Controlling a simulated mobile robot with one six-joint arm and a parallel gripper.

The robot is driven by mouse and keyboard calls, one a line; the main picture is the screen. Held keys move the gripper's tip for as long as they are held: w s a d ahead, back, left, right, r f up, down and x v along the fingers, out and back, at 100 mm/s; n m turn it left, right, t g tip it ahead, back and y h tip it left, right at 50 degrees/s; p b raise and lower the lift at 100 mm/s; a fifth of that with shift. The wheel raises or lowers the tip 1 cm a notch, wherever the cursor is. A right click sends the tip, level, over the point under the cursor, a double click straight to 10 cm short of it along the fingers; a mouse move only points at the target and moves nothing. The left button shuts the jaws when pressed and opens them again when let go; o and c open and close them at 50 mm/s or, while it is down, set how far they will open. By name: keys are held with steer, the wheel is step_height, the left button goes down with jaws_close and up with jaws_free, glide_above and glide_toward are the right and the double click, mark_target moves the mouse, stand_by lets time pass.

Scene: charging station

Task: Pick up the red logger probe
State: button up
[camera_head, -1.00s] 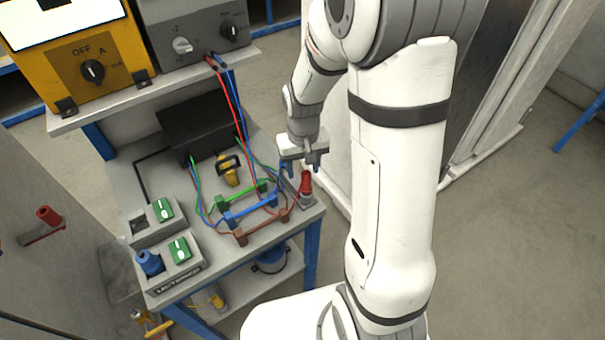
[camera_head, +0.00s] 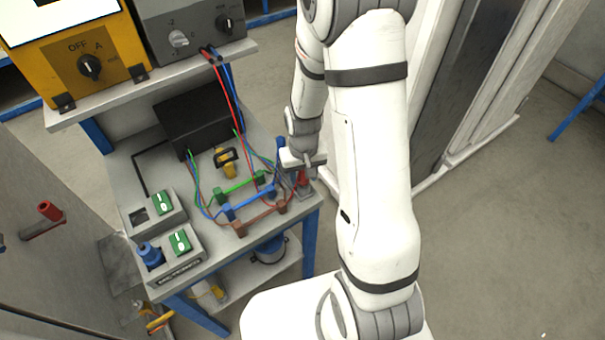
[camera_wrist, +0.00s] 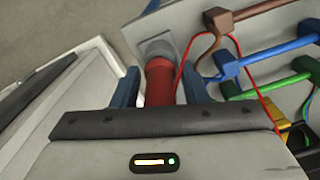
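The red logger probe (camera_head: 302,180) stands at the right front corner of the bench, on a small grey holder (camera_head: 305,191). In the wrist view the red probe (camera_wrist: 160,82) lies between the two blue fingers, with its grey end on the holder's plate (camera_wrist: 183,22). My gripper (camera_head: 303,168) is lowered over the probe from above. In the wrist view my gripper (camera_wrist: 161,90) is open, one finger on each side of the probe, with a narrow gap on both sides. The probe's upper end is hidden by the gripper body.
Brown, blue and green bars (camera_wrist: 292,75) with posts stand close beside the probe. A thin red lead (camera_wrist: 181,62) loops near the right finger. A black box (camera_head: 198,122), a yellow clamp (camera_head: 226,162) and grey switch units (camera_head: 176,252) stand farther left on the bench (camera_head: 128,180).

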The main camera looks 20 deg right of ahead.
jaws_close()
